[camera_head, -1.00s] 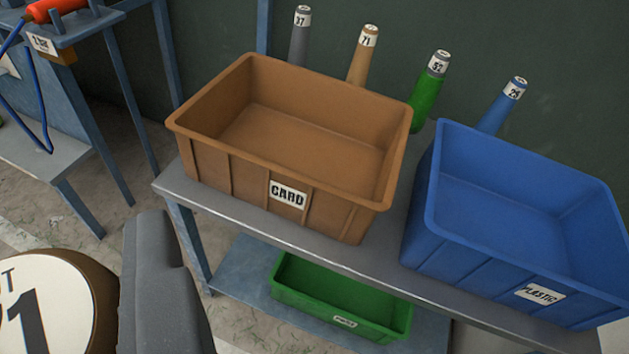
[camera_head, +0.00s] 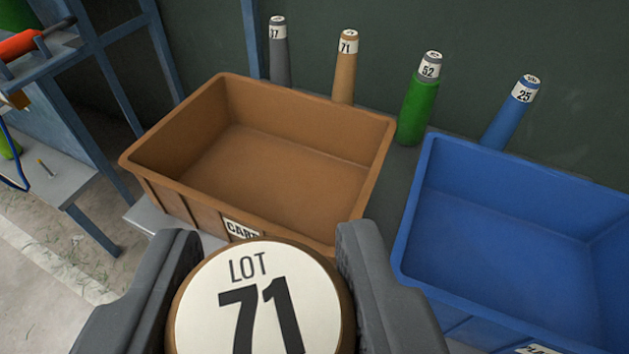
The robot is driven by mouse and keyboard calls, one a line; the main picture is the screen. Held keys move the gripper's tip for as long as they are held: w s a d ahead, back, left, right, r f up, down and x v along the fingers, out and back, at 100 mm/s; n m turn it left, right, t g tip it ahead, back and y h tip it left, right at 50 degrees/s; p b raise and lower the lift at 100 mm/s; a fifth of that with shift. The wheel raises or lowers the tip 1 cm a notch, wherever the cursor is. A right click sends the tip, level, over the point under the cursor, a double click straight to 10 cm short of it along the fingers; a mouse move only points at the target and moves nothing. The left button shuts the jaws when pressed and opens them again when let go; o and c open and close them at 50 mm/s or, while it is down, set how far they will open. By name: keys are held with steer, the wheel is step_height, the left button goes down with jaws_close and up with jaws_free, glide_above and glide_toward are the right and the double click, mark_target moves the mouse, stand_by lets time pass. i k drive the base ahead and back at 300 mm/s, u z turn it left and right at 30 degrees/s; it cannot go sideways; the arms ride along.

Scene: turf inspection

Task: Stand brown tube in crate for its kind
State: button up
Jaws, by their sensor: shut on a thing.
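My gripper (camera_head: 262,275) is shut on a brown tube (camera_head: 174,292), one grey finger on each side. The tube's round white end label reads "LOT 71" and faces the camera; the rest of the tube is hidden below it. The brown crate (camera_head: 160,188), labelled with a card sign that is partly hidden, stands empty on the bench beyond my gripper. The held tube appears in front of the crate's near wall, not inside it. A brown tube marked 71 (camera_head: 346,70) stands upright behind the brown crate.
An empty blue crate (camera_head: 412,235) stands close to the right of the brown one. Behind the crates stand a grey tube (camera_head: 279,55), a green tube (camera_head: 419,105) and a blue tube (camera_head: 512,110). A blue-framed rack (camera_head: 100,75) is at the left.

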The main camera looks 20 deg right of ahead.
mark_target(236, 174)
steer(key=u, duration=0.05)
steer(key=i, duration=1)
steer(key=z, duration=0.05)
